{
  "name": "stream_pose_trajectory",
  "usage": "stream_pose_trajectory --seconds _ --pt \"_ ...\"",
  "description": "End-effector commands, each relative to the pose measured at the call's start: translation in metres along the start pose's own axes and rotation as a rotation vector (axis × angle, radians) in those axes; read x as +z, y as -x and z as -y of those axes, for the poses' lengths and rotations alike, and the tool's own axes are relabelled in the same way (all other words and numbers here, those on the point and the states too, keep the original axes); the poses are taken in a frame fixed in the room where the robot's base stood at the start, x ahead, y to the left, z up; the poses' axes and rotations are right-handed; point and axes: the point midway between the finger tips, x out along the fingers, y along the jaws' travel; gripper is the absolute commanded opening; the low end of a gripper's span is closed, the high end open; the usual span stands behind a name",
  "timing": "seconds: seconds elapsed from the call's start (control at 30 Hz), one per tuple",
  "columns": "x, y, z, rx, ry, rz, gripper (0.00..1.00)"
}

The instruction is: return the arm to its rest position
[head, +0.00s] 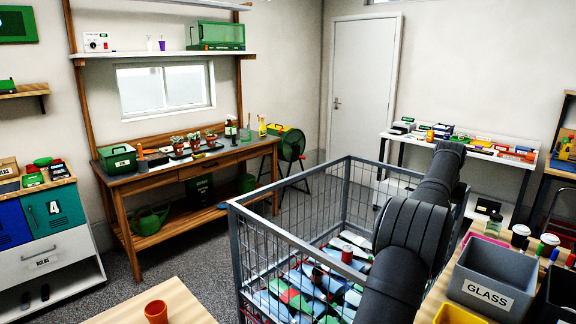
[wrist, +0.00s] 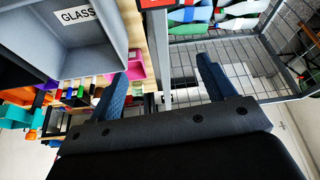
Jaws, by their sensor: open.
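My arm (head: 400,235) rises from the bottom of the head view, beside the right side of a wire cage cart, and reaches toward the table at the back. My gripper (wrist: 161,68) shows in the wrist view with its two blue fingers wide apart. Nothing is held between them. Its fingers cannot be made out in the head view. In the wrist view, a grey bin labelled GLASS (wrist: 108,38) is to the left of the fingers and the wire cage (wrist: 235,55) is to the right.
The wire cage cart (head: 262,232) holds mixed items. The GLASS bin (head: 486,288) stands on a wooden table at right. A workbench (head: 190,172) with plants stands at left, a cluttered white table (head: 460,150) at the back. An orange cup (head: 156,312) is at the front. Open floor lies left of the cart.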

Motion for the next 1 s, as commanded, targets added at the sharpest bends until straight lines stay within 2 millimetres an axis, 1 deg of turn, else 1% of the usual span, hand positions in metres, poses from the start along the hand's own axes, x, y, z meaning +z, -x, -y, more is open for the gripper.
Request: stream_pose_trajectory --seconds 0.03,0.47,1.0 --pt "0.001 0.003 0.012 -0.004 0.010 -0.001 0.76" --pt "0.015 0.015 0.096 -0.043 0.104 -0.001 0.76" --pt "0.046 0.035 0.197 -0.095 0.227 -0.002 0.76"
